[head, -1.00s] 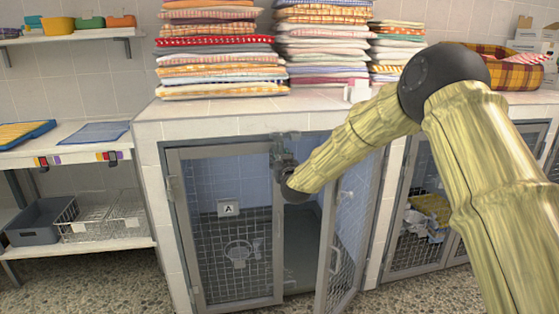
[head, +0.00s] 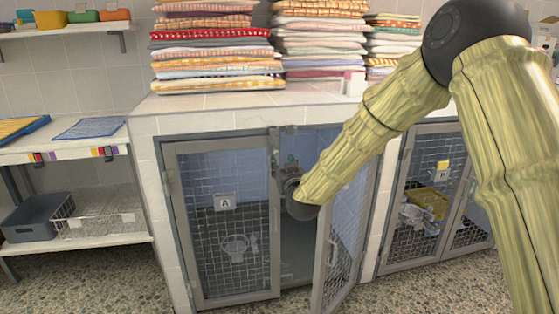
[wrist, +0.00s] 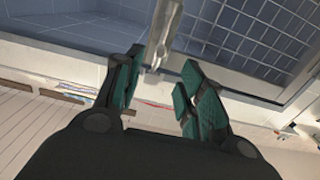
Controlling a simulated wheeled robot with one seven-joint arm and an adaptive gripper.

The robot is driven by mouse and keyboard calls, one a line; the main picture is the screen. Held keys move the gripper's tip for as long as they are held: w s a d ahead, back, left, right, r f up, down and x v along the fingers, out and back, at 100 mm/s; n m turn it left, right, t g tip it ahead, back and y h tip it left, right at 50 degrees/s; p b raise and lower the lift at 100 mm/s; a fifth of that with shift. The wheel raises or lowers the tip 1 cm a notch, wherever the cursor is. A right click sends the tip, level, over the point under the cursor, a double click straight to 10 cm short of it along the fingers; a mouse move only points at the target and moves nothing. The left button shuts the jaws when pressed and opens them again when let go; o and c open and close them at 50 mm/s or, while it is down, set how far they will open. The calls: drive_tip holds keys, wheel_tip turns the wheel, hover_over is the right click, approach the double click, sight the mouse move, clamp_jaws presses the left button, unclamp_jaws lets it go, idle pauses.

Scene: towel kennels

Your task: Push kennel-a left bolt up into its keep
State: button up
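Kennel A's left door (head: 222,225), a grey frame with mesh and an "A" label (head: 225,202), stands closed in the head view. Its upright free edge (head: 274,215) runs up to small metal fittings (head: 275,138) at the top; I cannot make out the bolt or keep clearly there. My gripper (head: 291,168) points up, just right of that edge, in the doorway. In the wrist view its teal fingers (wrist: 160,68) are apart. A grey metal bar with a notched end (wrist: 164,35) shows between and beyond them; contact cannot be told.
Kennel A's right door (head: 340,240) stands ajar toward me. Towel stacks (head: 215,50) stand on the white counter (head: 215,103) above. A shelf with a grey bin (head: 38,218) is at left. Kennel B (head: 430,185) is at right. The speckled floor in front is clear.

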drive_tip(key=shift+v, duration=0.9)
drive_tip(key=shift+f, duration=0.1)
